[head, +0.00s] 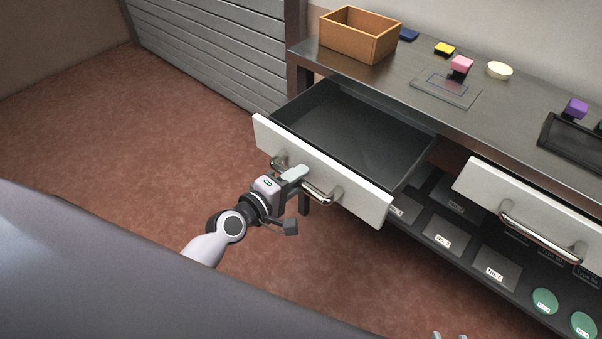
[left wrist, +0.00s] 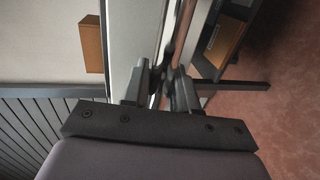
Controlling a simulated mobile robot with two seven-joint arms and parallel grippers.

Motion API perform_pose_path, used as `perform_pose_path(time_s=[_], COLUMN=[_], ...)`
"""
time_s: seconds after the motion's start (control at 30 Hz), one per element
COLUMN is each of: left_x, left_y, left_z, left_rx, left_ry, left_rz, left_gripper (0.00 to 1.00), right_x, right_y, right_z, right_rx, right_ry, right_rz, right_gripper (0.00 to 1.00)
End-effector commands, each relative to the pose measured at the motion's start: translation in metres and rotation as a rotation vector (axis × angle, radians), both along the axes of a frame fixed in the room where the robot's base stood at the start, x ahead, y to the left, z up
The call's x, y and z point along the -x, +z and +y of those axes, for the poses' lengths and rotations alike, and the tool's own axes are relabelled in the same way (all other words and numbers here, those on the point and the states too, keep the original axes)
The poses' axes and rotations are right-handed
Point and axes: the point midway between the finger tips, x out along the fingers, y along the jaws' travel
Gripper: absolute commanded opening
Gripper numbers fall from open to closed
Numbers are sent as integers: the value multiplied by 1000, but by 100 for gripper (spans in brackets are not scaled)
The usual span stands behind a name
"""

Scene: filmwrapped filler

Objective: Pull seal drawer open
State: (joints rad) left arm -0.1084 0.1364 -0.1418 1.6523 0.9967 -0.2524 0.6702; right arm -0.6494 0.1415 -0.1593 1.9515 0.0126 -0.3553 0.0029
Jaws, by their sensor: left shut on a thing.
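The left drawer (head: 345,130) under the counter stands pulled well out, its dark inside empty. Its white front (head: 360,197) carries a curved metal handle (head: 318,196). My left gripper (head: 296,174) is shut on this handle, near its middle. In the left wrist view, the fingers (left wrist: 160,88) close around the bar (left wrist: 182,30), beside the white drawer front. Two small tips of my right gripper (head: 450,336) show apart at the bottom edge of the head view, away from the drawers. I cannot tell from any label which drawer is the seal drawer.
On the counter (head: 400,80) are an orange-brown box (head: 358,35), a pink block (head: 461,65), a cream disc (head: 499,70) and a purple block (head: 575,107). A lower shelf (head: 420,215) holds labelled plates. Floor before the drawer is clear.

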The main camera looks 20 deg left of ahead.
Motion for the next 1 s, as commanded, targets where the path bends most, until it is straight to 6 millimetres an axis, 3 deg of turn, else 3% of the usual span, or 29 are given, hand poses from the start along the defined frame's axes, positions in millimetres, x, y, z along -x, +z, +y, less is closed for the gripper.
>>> perform_pose_path(time_s=[0.67, 0.7, 0.73, 1.0], left_x=[8, 8, 8, 9], left_y=[0, 0, 0, 0], left_z=[4, 3, 3, 3], left_rx=[-1, -1, -1, 0], left_ry=[1, 1, 1, 1], left_rz=[-1, -1, -1, -1], left_gripper=[0, 41, 47, 47], right_x=[0, 0, 0, 0], right_y=[0, 0, 0, 0], right_z=[0, 0, 0, 0], right_rx=[-2, -2, -2, -2], right_ry=[-3, -3, -3, -3], right_rz=[1, 1, 1, 1], right_gripper=[43, 43, 43, 43])
